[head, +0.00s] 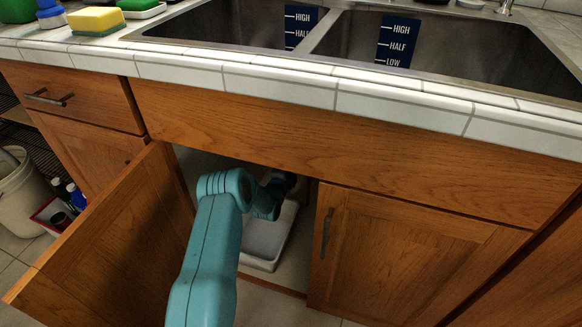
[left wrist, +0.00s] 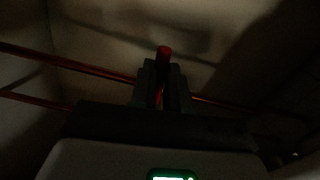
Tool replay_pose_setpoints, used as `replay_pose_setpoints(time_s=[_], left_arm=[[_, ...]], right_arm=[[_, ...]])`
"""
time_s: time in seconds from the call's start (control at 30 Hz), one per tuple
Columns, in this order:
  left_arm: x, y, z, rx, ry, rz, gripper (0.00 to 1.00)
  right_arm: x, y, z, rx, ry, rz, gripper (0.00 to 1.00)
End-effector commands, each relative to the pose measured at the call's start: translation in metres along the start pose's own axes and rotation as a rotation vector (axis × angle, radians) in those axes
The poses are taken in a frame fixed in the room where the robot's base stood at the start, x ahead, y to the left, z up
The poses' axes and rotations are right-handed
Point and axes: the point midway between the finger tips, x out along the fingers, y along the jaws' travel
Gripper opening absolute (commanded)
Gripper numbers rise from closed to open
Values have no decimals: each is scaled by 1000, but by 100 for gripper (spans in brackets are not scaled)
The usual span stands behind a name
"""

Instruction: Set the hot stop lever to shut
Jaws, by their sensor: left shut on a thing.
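A small red lever (left wrist: 163,53), which appears to be the hot stop lever, sticks up between the fingers of my left gripper (left wrist: 160,78) in the dim left wrist view. The gripper is shut on it. The fingers hide its lower part, so I cannot tell which way it is set. In the head view my left arm reaches through the open door into the cabinet under the sink, and the lever is hidden there. My right gripper is not in view.
Reddish pipes (left wrist: 75,62) run across the cabinet's back wall. The left cabinet door (head: 115,250) stands open and the right door (head: 400,255) is shut. A pale tray (head: 265,240) lies on the cabinet floor. The counter edge (head: 300,85) overhangs the opening.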

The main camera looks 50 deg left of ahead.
Motion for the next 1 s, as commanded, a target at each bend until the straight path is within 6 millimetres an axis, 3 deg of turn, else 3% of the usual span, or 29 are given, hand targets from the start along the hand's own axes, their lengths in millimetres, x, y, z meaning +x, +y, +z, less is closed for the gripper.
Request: replay_pose_setpoints(time_s=[0.3,0.87,0.9,0.97,1.0], left_arm=[[-2,-4,1,123,-3,8,0],[-2,-4,1,156,-3,10,0],[-2,-4,1,156,-2,10,22],[-2,-4,1,155,-3,9,42],[-2,-5,1,155,-2,8,42]], right_arm=[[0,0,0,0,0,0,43],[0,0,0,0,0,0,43],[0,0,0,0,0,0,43],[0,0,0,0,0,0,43],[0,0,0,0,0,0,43]])
